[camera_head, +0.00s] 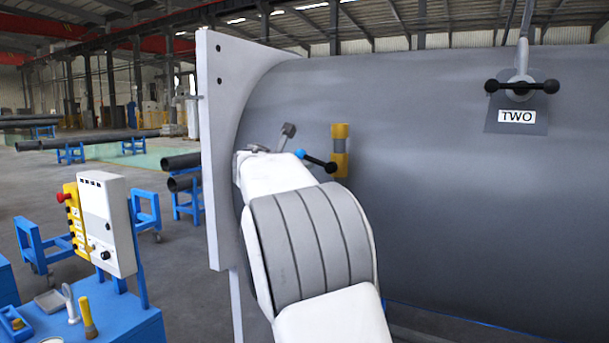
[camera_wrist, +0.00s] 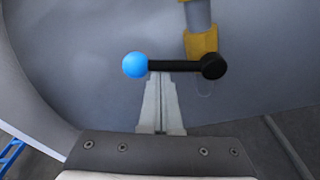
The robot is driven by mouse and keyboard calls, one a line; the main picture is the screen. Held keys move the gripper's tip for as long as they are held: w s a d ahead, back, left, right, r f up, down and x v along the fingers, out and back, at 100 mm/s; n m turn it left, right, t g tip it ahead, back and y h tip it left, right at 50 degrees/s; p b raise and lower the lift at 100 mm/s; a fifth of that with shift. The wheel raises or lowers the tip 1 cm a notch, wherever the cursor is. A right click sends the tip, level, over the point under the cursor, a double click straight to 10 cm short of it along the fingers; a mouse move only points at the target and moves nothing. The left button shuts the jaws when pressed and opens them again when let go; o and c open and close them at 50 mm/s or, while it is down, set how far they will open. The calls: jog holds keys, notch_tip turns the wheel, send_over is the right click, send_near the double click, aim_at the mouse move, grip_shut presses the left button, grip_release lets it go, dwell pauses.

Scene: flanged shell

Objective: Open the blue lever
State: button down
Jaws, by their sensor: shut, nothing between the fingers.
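The blue lever (camera_wrist: 178,66) is a short black bar with a blue ball at its left end and a black ball at its right end in the wrist view. In the head view the lever (camera_head: 318,161) shows beside my arm, its blue ball partly in view and its black ball to the right. My gripper (camera_wrist: 160,78) is shut and empty. Its fingertips are right at the bar, just right of the blue ball; I cannot tell whether they touch it. In the head view my arm hides the gripper.
A yellow-and-grey fitting (camera_head: 340,150) sits on the grey shell (camera_head: 430,200) right beside the lever. The pale flange (camera_head: 212,150) stands left of my arm. A black-handled lever labelled TWO (camera_head: 517,116) is at upper right. A control box (camera_head: 107,225) stands at lower left.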

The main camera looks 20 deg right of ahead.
jog(key=m+b, duration=0.1)
jog(key=r+m, duration=0.1)
jog(key=m+b, duration=0.1)
jog(key=shift+s+d+r+t+b, duration=0.2)
jog(key=shift+s+r+t+b, duration=0.1)
jog(key=shift+r+b, duration=0.1)
jog(key=s+r+m+b, duration=0.1)
jog(key=m+b, duration=0.1)
jog(key=m, duration=0.1)
jog(key=s+d+r+m+t+b, duration=0.1)
jog(key=m+b, duration=0.1)
jog(key=m, duration=0.1)
jog(key=s+d+r+m+b, duration=0.1)
jog(key=m+b, duration=0.1)
jog(key=b, duration=0.1)
jog(key=shift+d+r+m, duration=0.2)
jog(key=shift+r+m, duration=0.15)
jog(key=shift+m, duration=0.05)
jog(key=shift+s+d, duration=0.1)
